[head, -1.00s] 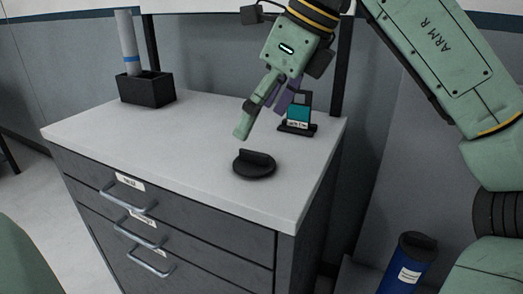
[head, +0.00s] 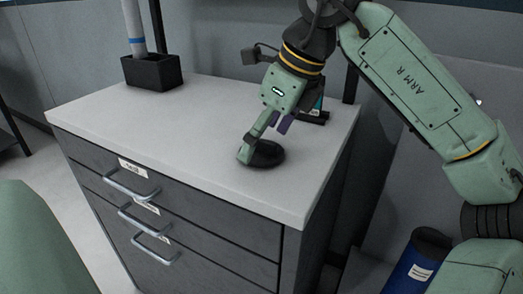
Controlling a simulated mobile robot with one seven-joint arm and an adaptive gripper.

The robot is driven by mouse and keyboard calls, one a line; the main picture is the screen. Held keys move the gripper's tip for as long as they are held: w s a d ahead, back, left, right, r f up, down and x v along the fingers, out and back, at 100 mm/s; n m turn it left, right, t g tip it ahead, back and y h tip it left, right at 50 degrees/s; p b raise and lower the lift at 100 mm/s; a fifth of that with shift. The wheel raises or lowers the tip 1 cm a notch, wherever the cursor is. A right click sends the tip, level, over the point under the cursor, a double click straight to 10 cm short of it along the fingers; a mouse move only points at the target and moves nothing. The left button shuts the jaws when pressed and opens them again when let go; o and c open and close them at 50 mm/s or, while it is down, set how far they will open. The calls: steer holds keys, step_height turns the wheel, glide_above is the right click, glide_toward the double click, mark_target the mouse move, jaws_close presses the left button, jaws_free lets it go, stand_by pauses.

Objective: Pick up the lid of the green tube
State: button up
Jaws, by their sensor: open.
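A round black lid (head: 267,155) lies flat on the light top of the drawer cabinet, near its right front part. My gripper (head: 260,142) points down over the lid with its fingers apart. One green finger reaches down at the lid's left side, and a purplish part shows above its right side. The fingers hide the lid's raised grip and part of its left edge. I cannot tell whether they touch it. No green tube is visible. A blue tube (head: 414,266) with a white label and a dark top stands at the lower right.
The cabinet top (head: 170,120) is clear to the left of the lid. A black holder (head: 152,72) with a pale, blue-banded tube (head: 134,32) stands at its back left. A small display stand (head: 316,115) behind my gripper is partly hidden.

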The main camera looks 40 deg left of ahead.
steer(key=shift+s+a+f, duration=0.1)
steer(key=shift+a+f, duration=0.1)
steer(key=shift+f, duration=0.3)
steer(key=shift+c, duration=0.5)
steer(key=c, duration=0.9)
steer(key=shift+r, duration=0.1)
